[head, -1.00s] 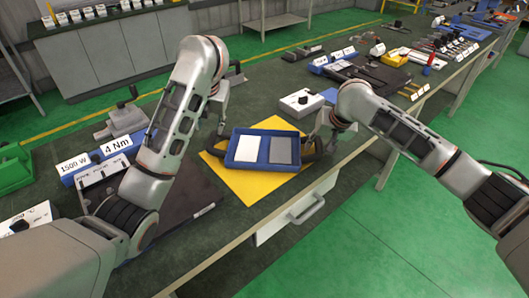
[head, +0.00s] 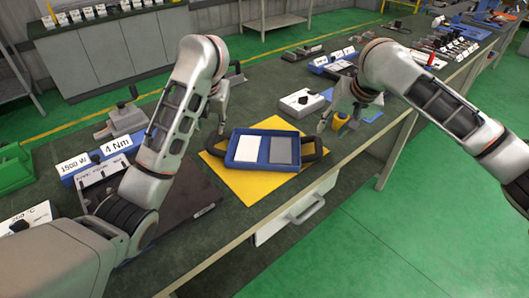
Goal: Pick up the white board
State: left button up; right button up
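The white board (head: 246,148) lies flat in the left half of a blue tray (head: 262,167). A dark grey board (head: 281,151) lies in the right half. The tray has dark handles at both ends and rests on a yellow mat (head: 252,190). My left gripper (head: 221,127) is by the tray's back left corner, near the left handle; its fingers are partly hidden by my arm. My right gripper (head: 339,122) is behind and right of the tray, clear of it. Its fingers are apart, with nothing held between them.
A white box with a black knob (head: 301,102) stands behind the mat. A small yellow object (head: 341,121) is by my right gripper. Blue label blocks (head: 90,158) and a grey vice-like device (head: 124,118) stand at left. A drawer (head: 290,218) juts below the bench's front edge.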

aim_at(248, 148)
jog(key=k+l, duration=0.3)
jog(key=k, duration=0.15)
jog(key=k+l, duration=0.3)
jog(key=k, duration=0.2)
